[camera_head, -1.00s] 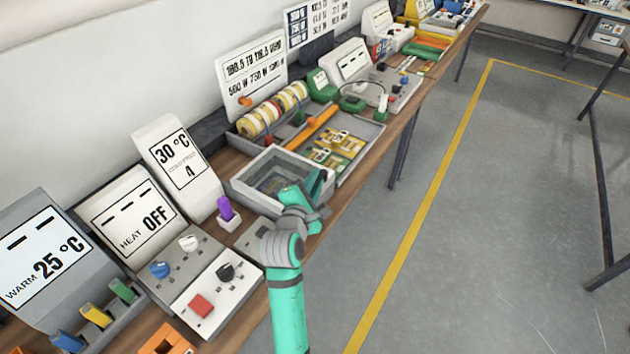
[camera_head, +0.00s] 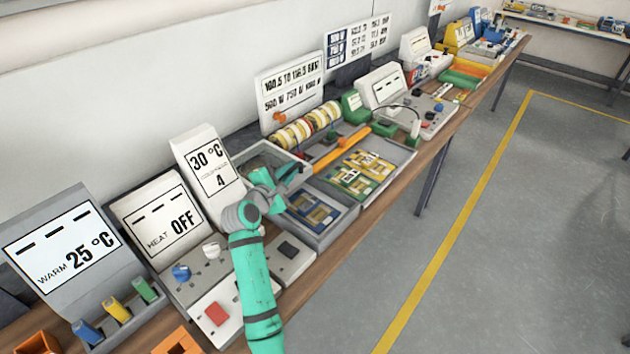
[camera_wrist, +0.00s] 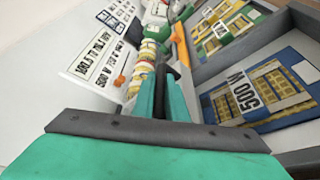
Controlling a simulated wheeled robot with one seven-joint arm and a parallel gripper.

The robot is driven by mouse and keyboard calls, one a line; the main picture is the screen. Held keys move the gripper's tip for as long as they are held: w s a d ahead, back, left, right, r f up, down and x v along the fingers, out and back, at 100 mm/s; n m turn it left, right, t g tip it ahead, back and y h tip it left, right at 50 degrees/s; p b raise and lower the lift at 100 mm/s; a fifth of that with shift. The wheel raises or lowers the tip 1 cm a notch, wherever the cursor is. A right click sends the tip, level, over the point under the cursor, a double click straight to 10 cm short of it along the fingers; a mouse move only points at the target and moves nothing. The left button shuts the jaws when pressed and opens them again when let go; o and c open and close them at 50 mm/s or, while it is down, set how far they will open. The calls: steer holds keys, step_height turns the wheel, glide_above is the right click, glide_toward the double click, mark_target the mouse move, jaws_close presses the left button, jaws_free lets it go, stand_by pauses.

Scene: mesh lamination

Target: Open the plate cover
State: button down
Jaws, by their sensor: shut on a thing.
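The plate cover (camera_head: 303,163), a grey frame around a clear window, stands swung up at the back of its box in the head view. The grey box (camera_head: 318,243) below is uncovered, with blue and yellow plates (camera_head: 312,208) inside. One plate marked 500 W (camera_wrist: 262,95) shows large in the wrist view. My gripper (camera_head: 286,178) is at the cover's front edge and shut on it; my own fingers (camera_wrist: 165,92) hide most of the grip in the wrist view.
To the right is an open tray with yellow and green plates (camera_head: 362,172) and an orange bar (camera_head: 342,148). Display panels and knob boxes crowd the left. The floor in front (camera_head: 490,240) is clear.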

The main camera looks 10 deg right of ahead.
steer(key=shift+w+a, duration=0.55)
steer(key=shift+w, duration=0.2)
steer(key=shift+w+a, duration=0.1)
steer(key=shift+a, duration=0.1)
steer(key=c, duration=2)
jaws_free()
steer(key=shift+c, duration=0.2)
steer(key=shift+a, duration=0.1)
steer(key=v, duration=1)
steer(key=shift+s+a, duration=0.15)
steer(key=shift+s, duration=0.05)
steer(key=shift+a+r, duration=0.1)
